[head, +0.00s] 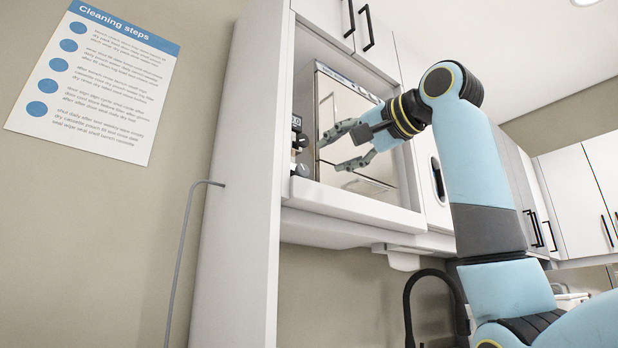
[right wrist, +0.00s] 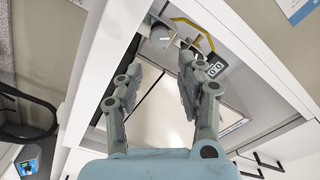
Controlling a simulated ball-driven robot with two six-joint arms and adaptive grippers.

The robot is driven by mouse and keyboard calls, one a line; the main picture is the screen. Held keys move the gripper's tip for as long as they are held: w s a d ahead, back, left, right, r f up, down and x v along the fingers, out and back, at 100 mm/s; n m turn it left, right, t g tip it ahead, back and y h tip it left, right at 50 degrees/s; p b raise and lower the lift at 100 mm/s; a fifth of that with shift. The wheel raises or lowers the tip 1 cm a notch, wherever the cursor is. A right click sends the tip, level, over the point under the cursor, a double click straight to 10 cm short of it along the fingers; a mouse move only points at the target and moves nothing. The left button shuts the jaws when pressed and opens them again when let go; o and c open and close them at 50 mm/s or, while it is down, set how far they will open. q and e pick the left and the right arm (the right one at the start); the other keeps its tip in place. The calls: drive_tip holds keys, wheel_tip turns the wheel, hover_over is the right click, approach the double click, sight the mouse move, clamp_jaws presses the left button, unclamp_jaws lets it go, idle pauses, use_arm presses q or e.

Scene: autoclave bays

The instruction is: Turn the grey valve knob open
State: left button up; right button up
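The grey valve knob (head: 303,170) sits low on the narrow panel left of the autoclave's shiny door (head: 350,110) in the head view. It also shows as a grey round knob (right wrist: 160,36) at the top of the right wrist view. My right gripper (head: 332,150) is open and empty in front of the door, right of the knob and apart from it. In the right wrist view its two fingers (right wrist: 162,66) are spread, with the knob beyond the tips. My left gripper is not in view.
A small display (right wrist: 215,68) and a darker knob (head: 302,141) sit above the grey knob. A yellow bracket-like part (right wrist: 197,30) stands close by it in the right wrist view. The white bay wall (head: 245,180) rises left of the panel, and a shelf edge (head: 345,204) runs below.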

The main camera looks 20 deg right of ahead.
sight(306, 170)
drive_tip(key=x, duration=0.9)
drive_tip(key=shift+f+p, duration=0.1)
drive_tip(key=shift+p, duration=0.2)
clamp_jaws()
